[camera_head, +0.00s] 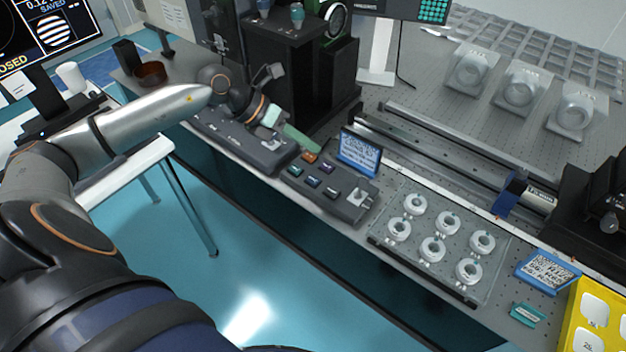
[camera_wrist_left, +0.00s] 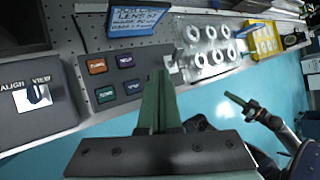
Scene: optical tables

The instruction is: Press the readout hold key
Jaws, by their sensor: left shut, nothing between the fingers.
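A grey key panel (camera_head: 325,186) on the front of the optical table carries several coloured keys: orange (camera_head: 310,156), purple (camera_head: 327,167), teal (camera_head: 295,170) and blue (camera_head: 312,181). The left wrist view shows the orange key (camera_wrist_left: 96,66) and teal key (camera_wrist_left: 105,94) left of the fingers. Their labels are too small to read, so I cannot tell which is the readout hold key. My left gripper (camera_head: 302,139) is shut and empty, by the panel's far left end. Its green fingers (camera_wrist_left: 160,100) hide part of the panel. My right gripper (camera_wrist_left: 245,106) shows over the floor; its jaw state is unclear.
A blue-white sign (camera_head: 359,151) stands behind the panel. A grey box with a switch (camera_wrist_left: 38,95) adjoins it on the left. A tray of white rings (camera_head: 437,232) lies to the right, with a rail (camera_head: 430,150) behind. The floor in front is clear.

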